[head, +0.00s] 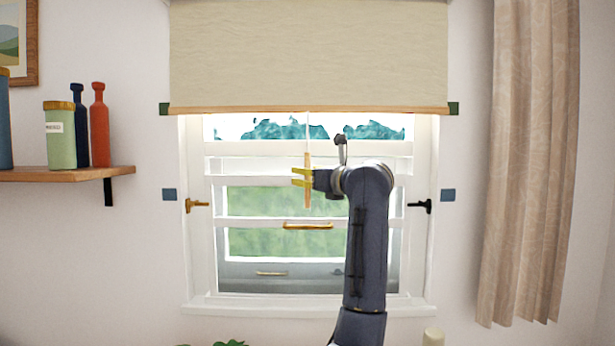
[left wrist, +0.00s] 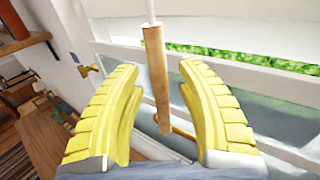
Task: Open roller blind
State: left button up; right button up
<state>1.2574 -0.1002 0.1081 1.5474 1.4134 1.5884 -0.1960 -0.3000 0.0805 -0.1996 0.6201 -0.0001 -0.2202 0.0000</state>
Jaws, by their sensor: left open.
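The beige roller blind (head: 308,55) hangs over the top of the window, with its wooden bottom bar (head: 230,110) just below the window's upper edge. A white cord runs down from the bar to a slim wooden pull (head: 308,196), which also shows in the left wrist view (left wrist: 157,75). My left gripper (head: 302,177) is at the pull. In the left wrist view its yellow fingers (left wrist: 163,115) are open, one on each side of the pull, with visible gaps. My right gripper is not in view.
The white window (head: 200,250) has black and brass handles and a brass bar (head: 307,226). Blue squares (head: 169,194) flank it on the wall. A wooden shelf (head: 60,174) with bottles is at left, and a beige curtain (head: 525,170) hangs at right.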

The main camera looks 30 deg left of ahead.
pick_arm(q)
grip_shut()
dwell(0.3)
jog(key=shift+r, duration=0.1)
